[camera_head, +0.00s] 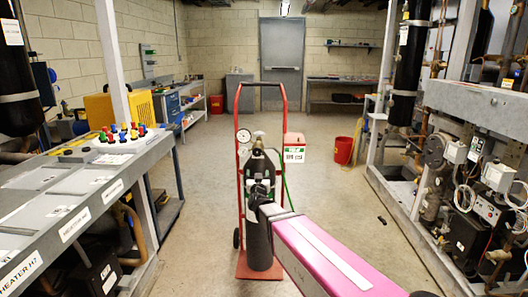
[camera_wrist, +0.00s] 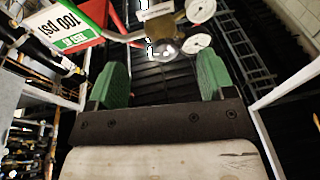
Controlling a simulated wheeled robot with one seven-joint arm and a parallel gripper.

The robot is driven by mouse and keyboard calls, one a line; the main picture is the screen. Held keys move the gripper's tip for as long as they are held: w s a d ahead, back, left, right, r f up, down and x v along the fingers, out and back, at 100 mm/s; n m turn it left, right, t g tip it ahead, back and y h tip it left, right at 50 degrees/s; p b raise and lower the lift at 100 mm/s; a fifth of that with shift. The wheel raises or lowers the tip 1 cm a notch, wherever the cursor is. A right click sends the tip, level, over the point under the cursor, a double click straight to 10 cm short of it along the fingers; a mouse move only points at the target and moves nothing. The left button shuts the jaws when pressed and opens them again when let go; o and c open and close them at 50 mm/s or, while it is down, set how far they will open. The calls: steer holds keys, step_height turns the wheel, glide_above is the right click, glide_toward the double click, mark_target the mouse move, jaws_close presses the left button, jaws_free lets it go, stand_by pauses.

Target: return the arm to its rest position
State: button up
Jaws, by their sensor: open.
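My arm reaches in from the lower right of the head view, its pink link pointing toward a gas cylinder (camera_head: 258,243) on a red hand truck (camera_head: 239,110). The dark end of the arm overlaps the cylinder in that view, so I cannot tell whether they touch. In the wrist view my gripper (camera_wrist: 160,82) is open, its two green fingers wide apart. No object is held between them. A metal valve with round white-faced gauges (camera_wrist: 198,28) shows just beyond the fingers. A white and green sign reading "100 psi" (camera_wrist: 62,27) hangs at the upper left.
A control bench (camera_head: 40,205) with coloured knobs runs along the left. A compressor rack (camera_head: 460,110) with pipes stands on the right. A red bucket (camera_head: 343,150) sits behind the hand truck. Grey floor is open on both sides of the truck, toward the door (camera_head: 281,60).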

steer(key=s+d+f+n+g+y, duration=0.1)
steer(key=s+d+f+g, duration=0.2)
steer(key=d+f+g, duration=0.35)
steer(key=s+d+f+n+g+y, duration=0.1)
steer(key=s+d+f+g, duration=0.25)
steer(key=f, duration=0.55)
steer(key=s+d+f+m+g+h, duration=0.1)
steer(key=s+d+f+g, duration=0.2)
steer(key=s+d+g, duration=0.2)
steer(key=s+d+f+m+g+h, duration=0.1)
steer(key=s+d+f+g+h, duration=0.1)
steer(key=s+d+g, duration=0.3)
steer(key=s+d+f, duration=0.1)
steer(key=s+d, duration=0.2)
steer(key=s, duration=0.4)
steer(key=shift+f, duration=0.35)
